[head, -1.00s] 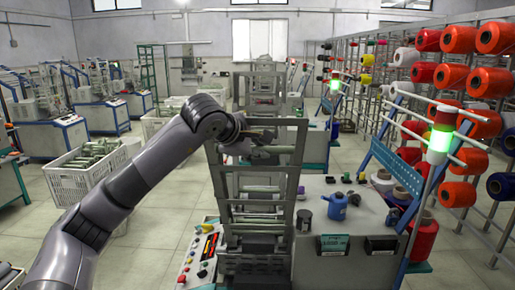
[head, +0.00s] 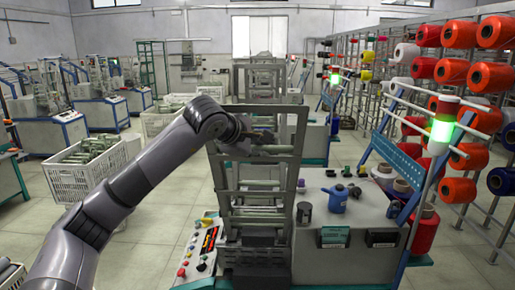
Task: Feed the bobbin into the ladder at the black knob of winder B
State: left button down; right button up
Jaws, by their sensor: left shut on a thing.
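The winder's ladder (head: 299,150), a tall grey metal frame with stacked rungs, stands at the centre. Several pale green-grey bobbins (head: 258,184) lie across it at lower levels. My left arm reaches in from the left, and my left gripper (head: 264,138) is at the upper part of the ladder, shut on a bobbin (head: 280,149). This bobbin is mostly hidden by the gripper and frame, so I cannot tell whether it touches the ladder. A control panel (head: 204,250) with coloured buttons and a black knob is at the ladder's lower left. My right gripper is out of view.
A white crate (head: 62,181) of bobbins stands on the floor at left. A lit signal lamp (head: 442,130) and a rack of thread cones (head: 468,130) are at right.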

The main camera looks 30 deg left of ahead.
pick_arm(q)
jog(key=c, duration=1.4)
grip_release()
jog(key=shift+o, duration=0.3)
jog(key=shift+o, duration=1.2)
jog(key=s+d+r+p, duration=0.1)
jog(key=s+r+p, duration=0.2)
jog(key=s+r, duration=0.4)
jog(key=shift+s+d+r+p, duration=0.2)
jog(key=shift+s+r+p, duration=0.15)
jog(key=shift+r, duration=0.35)
